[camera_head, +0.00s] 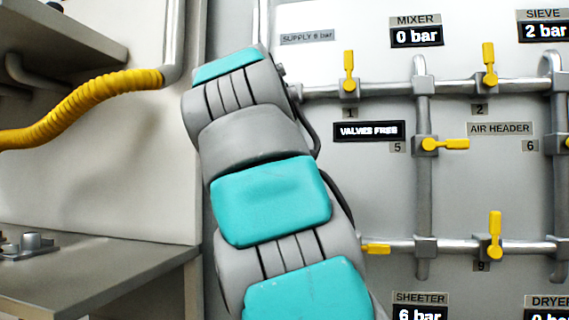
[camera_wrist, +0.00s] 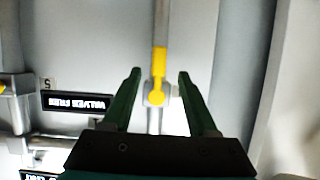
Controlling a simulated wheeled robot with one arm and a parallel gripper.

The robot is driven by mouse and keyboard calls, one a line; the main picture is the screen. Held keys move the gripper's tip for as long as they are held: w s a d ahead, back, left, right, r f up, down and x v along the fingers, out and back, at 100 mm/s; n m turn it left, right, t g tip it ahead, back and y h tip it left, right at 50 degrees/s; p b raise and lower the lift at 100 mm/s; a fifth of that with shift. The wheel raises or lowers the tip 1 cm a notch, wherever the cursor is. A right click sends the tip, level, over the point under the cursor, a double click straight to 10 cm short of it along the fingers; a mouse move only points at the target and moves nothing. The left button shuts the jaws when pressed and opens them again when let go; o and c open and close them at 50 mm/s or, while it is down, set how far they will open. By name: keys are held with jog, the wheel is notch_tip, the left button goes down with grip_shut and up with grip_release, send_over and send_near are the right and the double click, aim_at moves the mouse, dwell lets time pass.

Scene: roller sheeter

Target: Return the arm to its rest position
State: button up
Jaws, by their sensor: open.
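My arm (camera_head: 270,200) rises from the bottom of the head view, in front of the valve panel. My gripper is not visible in that view. In the wrist view my gripper (camera_wrist: 160,74) is open, with its two dark green fingers apart and nothing held. A yellow valve handle (camera_wrist: 159,62) shows between the fingers, in line with a vertical pipe. I cannot tell how far it is from the fingertips. No finger visibly touches it. In the head view my arm hides part of the panel.
The panel (camera_head: 380,195) carries pipes and several yellow valves, such as valve 1 (camera_head: 349,72) and valve 5 (camera_head: 440,144). A display (camera_head: 369,131) reads VALVES FREE. A yellow hose (camera_head: 85,98) and a grey bench (camera_head: 90,275) are on the left.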

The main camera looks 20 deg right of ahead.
jog(key=s+d+f+n+g+y+p, duration=0.1)
jog(key=s+f+n+g+y, duration=0.3)
jog(key=f, duration=0.9)
jog(key=s+f+m+g+p, duration=0.15)
jog(key=s+f, duration=0.45)
jog(key=f, duration=0.6)
jog(key=s+a+f+n+g+y+p, duration=0.1)
jog(key=s+a+f+n+g, duration=0.1)
jog(key=s+f, duration=1)
jog(key=s+a+f+n+g+y+p, duration=0.1)
jog(key=s+a+f+g, duration=0.4)
jog(key=s+f, duration=0.8)
jog(key=s+a+n+y, duration=0.1)
jog(key=s, duration=0.2)
jog(key=shift+a+f+y, duration=0.3)
jog(key=shift+a, duration=0.1)
jog(key=shift+n+g, duration=0.25)
